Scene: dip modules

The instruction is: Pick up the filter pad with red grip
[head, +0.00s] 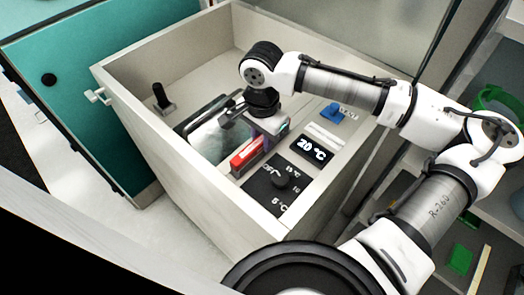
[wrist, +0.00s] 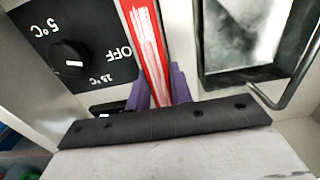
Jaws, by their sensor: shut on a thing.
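The filter pad with red grip (head: 247,153) stands on edge in the drawer-like box, between the glass-topped basin and the dial panel. In the wrist view the red grip with its white streaked face (wrist: 148,40) runs up from between my purple fingers. My gripper (head: 266,143) points down into the box and is shut on the red grip; its fingers also show in the wrist view (wrist: 160,90). The lower part of the pad is hidden, so I cannot tell whether it touches the box floor.
The open box (head: 110,82) has pale walls on all sides. Inside are a glass-topped basin (head: 212,137), a black lever (head: 162,98), a dial panel (head: 279,184), a 20 °C display (head: 312,150) and a blue knob (head: 333,111). Shelves stand at the right.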

